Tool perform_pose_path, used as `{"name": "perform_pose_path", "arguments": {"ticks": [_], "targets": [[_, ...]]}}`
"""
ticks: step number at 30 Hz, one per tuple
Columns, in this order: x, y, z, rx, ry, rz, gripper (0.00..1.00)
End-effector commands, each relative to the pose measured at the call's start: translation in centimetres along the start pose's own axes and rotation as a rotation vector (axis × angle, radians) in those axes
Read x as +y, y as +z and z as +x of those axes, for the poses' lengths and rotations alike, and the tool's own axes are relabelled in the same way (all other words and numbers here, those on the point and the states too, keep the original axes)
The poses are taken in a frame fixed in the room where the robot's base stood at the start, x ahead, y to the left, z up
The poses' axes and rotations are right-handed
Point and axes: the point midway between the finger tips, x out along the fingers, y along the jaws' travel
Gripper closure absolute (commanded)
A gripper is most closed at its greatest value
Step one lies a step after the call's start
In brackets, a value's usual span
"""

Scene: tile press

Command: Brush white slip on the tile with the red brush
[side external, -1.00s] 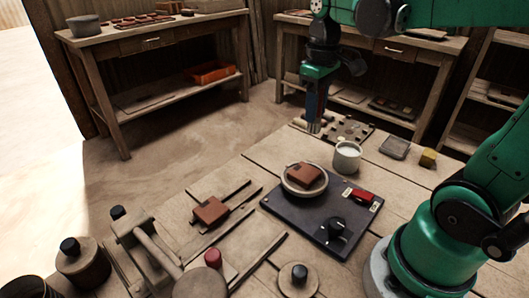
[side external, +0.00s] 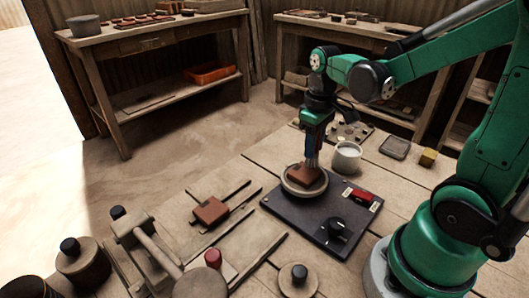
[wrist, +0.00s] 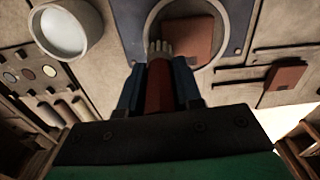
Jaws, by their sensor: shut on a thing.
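My gripper (side external: 313,142) is shut on the red brush (wrist: 158,88), which stands between its two blue fingers in the wrist view. The pale bristles (wrist: 160,47) point down at the left part of the tile there; I cannot tell whether they touch it. The reddish-brown tile (side external: 302,174) lies in a round pale dish (side external: 290,190) on a dark board (side external: 305,228). The tile also shows in the wrist view (wrist: 194,40). The cup of white slip (side external: 346,160) stands just right of the dish and shows at upper left in the wrist view (wrist: 65,32).
A red switch (side external: 361,197) and a black knob (side external: 337,226) sit on the board. A second brown tile (side external: 211,210) lies to the left. A wooden press (side external: 150,245) stands front left.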

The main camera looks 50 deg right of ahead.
Motion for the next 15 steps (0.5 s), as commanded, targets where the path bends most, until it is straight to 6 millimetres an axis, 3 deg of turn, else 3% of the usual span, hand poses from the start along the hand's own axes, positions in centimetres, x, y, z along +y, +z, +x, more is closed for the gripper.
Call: {"name": "perform_pose_path", "arguments": {"ticks": [15], "targets": [[-4.9,-0.3,0.0,0.000,0.000,-0.005,1.00]]}}
